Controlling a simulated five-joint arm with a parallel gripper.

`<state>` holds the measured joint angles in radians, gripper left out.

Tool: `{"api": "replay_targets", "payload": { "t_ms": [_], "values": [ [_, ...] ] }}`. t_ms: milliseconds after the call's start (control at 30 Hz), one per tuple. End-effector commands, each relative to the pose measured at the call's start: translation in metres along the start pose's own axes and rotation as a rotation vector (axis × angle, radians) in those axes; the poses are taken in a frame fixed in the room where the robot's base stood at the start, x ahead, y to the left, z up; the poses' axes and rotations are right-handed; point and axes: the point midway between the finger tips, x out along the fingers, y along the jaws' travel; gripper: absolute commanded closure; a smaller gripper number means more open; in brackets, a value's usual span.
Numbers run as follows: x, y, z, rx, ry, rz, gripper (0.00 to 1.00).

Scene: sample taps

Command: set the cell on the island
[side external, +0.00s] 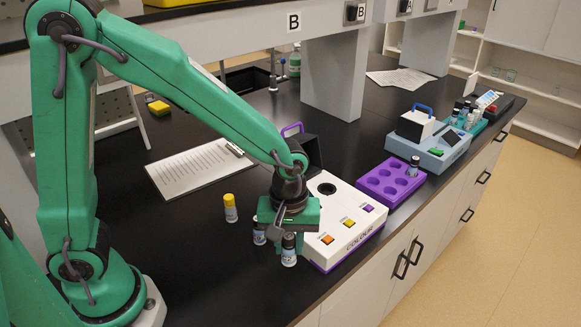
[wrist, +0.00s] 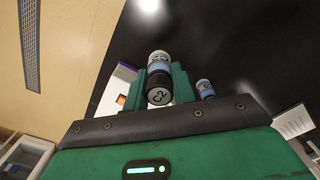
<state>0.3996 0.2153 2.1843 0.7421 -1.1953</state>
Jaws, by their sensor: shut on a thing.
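My gripper (side external: 284,228) points down at the front of the black bench and is shut on a small vial-like cell (side external: 289,251) with a black cap and a pale label. In the wrist view the held cell (wrist: 159,82) sits between my green fingers, its cap marked C2. I cannot tell whether its base touches the bench. A second vial (side external: 259,233) stands just beside it, partly hidden by my gripper; it also shows in the wrist view (wrist: 205,88). No label marks which surface is the island; the black bench top (side external: 185,240) lies below.
A white colour instrument (side external: 340,232) stands close right of my gripper. A yellow-capped vial (side external: 230,208) stands left. Farther right are a purple rack (side external: 383,178) holding a vial and a blue instrument (side external: 428,147). A clipboard (side external: 190,168) lies behind. Bench front left is clear.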

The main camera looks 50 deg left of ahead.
Motion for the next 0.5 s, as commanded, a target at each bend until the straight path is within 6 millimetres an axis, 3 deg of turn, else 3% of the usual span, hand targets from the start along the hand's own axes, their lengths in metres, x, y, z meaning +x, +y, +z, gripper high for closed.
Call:
{"api": "replay_targets", "payload": {
  "t_ms": [200, 500],
  "values": [
    [0.012, 0.003, -0.02, -0.001, 0.0, 0.0, 0.96],
    [0.016, 0.003, -0.022, 0.001, -0.001, -0.001, 0.96]
  ]
}}
